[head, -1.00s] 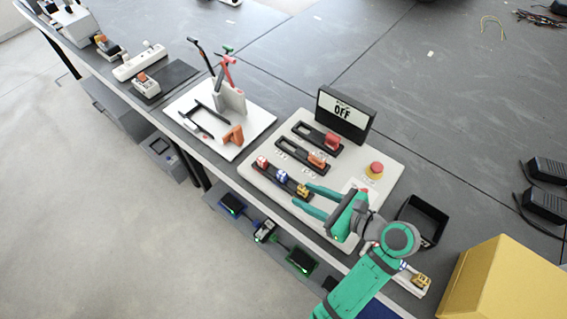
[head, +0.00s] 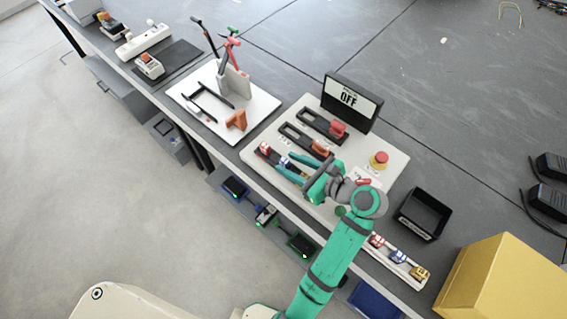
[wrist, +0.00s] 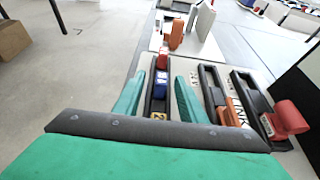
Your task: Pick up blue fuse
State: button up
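The blue fuse (wrist: 160,91) sits in a dark slotted holder on the pale panel, between a red fuse (wrist: 162,60) and a yellow fuse (wrist: 158,116). In the wrist view my gripper (wrist: 159,78) is open, with one green finger on each side of the holder row and gaps beside the blue fuse. In the head view my gripper (head: 285,163) reaches over the row; the blue fuse (head: 285,162) shows partly between the fingers and the red fuse (head: 265,148) lies beyond them. The yellow fuse is hidden there by the gripper.
A second strip of red, blue and yellow fuses (head: 398,256) lies near the front edge. The panel carries red-handled and orange-handled switches (head: 337,129), an OFF sign (head: 350,100) and an emergency button (head: 379,160). A black bin (head: 423,214) and yellow box (head: 500,285) stand right.

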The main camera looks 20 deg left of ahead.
jog(key=shift+x, duration=0.9)
jog(key=shift+w+a+f, duration=0.1)
jog(key=shift+w+a, duration=0.05)
jog(key=shift+w, duration=0.1)
jog(key=c, duration=0.8)
grip_shut()
jog(key=shift+s, duration=0.15)
